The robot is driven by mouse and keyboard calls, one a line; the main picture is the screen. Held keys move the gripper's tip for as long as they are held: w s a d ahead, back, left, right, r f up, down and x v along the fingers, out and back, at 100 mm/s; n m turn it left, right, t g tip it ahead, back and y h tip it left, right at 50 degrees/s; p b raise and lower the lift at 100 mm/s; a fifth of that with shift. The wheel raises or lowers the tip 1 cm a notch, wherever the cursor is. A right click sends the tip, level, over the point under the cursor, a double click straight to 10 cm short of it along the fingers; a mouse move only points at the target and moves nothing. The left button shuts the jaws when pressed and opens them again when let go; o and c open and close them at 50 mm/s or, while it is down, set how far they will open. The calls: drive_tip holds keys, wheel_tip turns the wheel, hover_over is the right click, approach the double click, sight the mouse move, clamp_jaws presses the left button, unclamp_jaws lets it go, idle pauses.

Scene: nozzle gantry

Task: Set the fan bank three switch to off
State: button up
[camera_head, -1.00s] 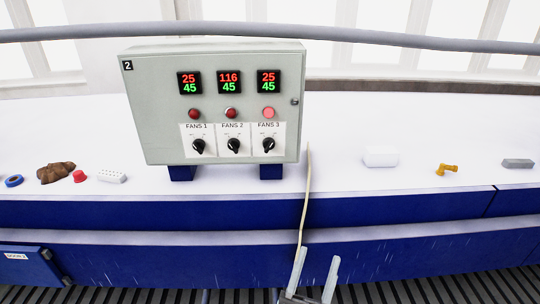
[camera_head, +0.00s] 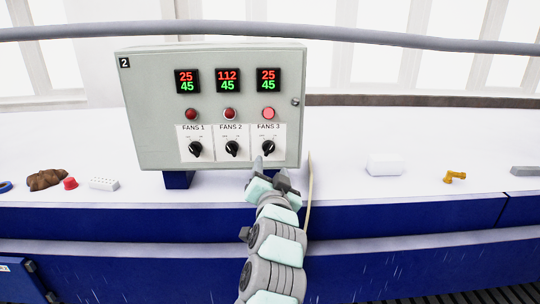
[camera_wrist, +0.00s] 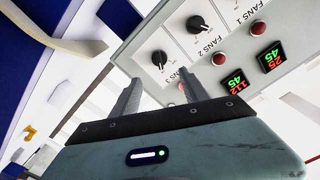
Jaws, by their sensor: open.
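The grey control box (camera_head: 148,130) stands on the white worktop. Its FANS 3 switch (camera_head: 268,148) is a black rotary knob at the right of the row; its pale pointer mark appears up and a little right, but the position print is too small to read. The lamp (camera_head: 268,113) above it looks brighter than the other two. My gripper (camera_head: 271,165) is open and empty, just below the FANS 3 switch. In the wrist view the panel is rotated, and the FANS 3 switch (camera_wrist: 159,59) shows beyond the open fingers (camera_wrist: 155,78), apart from them.
The FANS 2 switch (camera_head: 232,148) and FANS 1 switch (camera_head: 195,149) sit to the left on the panel. A pale cable (camera_head: 309,190) hangs just right of my arm. A white block (camera_head: 384,165) and a yellow fitting (camera_head: 455,177) lie further right.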

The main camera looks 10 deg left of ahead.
sight(270, 149)
drive_tip(key=p+x, duration=0.2)
drive_tip(key=x, duration=0.8)
drive_tip(key=shift+w+r+p, duration=0.1)
drive_tip(key=shift+r+p, duration=0.05)
drive_tip(key=shift+p, duration=0.2)
drive_tip(key=shift+w, duration=0.2)
clamp_jaws()
